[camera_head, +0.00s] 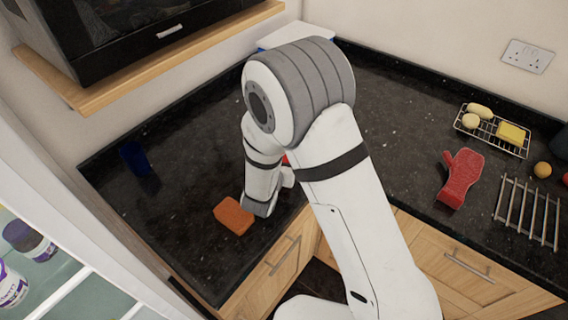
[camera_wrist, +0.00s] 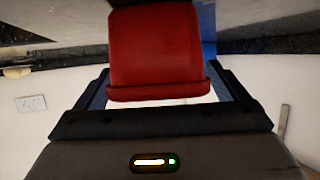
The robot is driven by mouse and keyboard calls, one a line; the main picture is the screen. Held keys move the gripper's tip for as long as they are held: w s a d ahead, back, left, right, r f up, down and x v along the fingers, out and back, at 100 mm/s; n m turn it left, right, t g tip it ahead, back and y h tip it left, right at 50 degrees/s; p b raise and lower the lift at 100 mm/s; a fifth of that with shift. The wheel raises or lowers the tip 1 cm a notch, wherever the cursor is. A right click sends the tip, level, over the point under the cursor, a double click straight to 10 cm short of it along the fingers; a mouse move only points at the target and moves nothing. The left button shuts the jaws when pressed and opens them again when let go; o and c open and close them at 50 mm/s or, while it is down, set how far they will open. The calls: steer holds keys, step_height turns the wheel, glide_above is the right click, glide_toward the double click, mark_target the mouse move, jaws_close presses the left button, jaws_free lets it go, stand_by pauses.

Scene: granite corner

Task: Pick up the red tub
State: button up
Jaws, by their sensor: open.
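The red tub (camera_wrist: 155,48) fills the upper middle of the wrist view, with a thick rim facing my gripper. My gripper (camera_wrist: 163,78) is open, with one dark finger on each side of the tub's near end. I cannot tell whether either finger touches it. In the head view only a small red patch (camera_head: 285,159) shows behind my arm, probably the tub. My arm hides the rest of it and most of the gripper there.
An orange block (camera_head: 233,216) lies on the black counter near the front edge. A dark blue cup (camera_head: 134,157) stands at the left. A red oven mitt (camera_head: 461,177), a wire rack (camera_head: 493,130) with food and a metal rack (camera_head: 528,211) are at the right. A microwave (camera_head: 140,30) overhangs the back left.

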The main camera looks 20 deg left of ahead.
steer(key=shift+c, duration=0.4)
steer(key=c, duration=1.2)
